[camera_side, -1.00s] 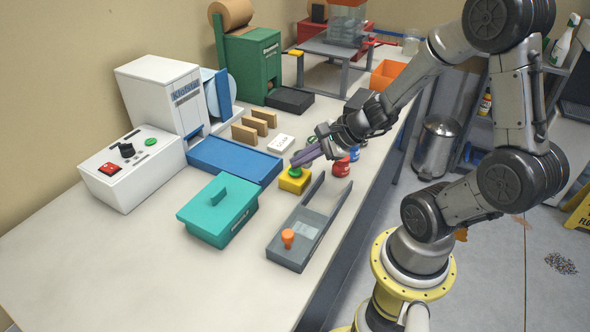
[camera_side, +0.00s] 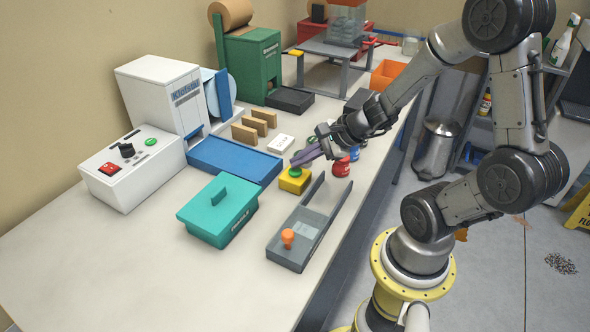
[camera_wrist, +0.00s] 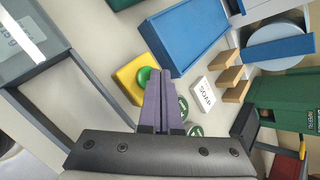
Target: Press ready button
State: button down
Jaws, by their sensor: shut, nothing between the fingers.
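The ready button is a green dome (camera_side: 295,171) on a yellow box (camera_side: 293,184) near the middle of the bench in the side view. In the wrist view the green dome (camera_wrist: 144,75) and yellow box (camera_wrist: 128,82) lie just past the fingertips. My gripper (camera_side: 295,161) has long purple fingers, shut and empty. Its tips (camera_wrist: 161,73) are right at the green dome, partly over it in the wrist view. I cannot tell whether they touch it. The dome looks close to the box top.
A grey tray with an orange knob (camera_side: 287,239) lies in front. A teal lidded box (camera_side: 220,208) and blue tray (camera_side: 233,161) stand left. A white soap card (camera_side: 281,144) and tan blocks (camera_side: 254,123) lie farther back. The front-left bench is clear.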

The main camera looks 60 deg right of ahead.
aim_at(301, 170)
jog(key=shift+f, duration=0.2)
jog(key=shift+f, duration=0.3)
dwell(0.3)
jog(key=shift+r, duration=0.55)
jog(key=shift+r, duration=2.9)
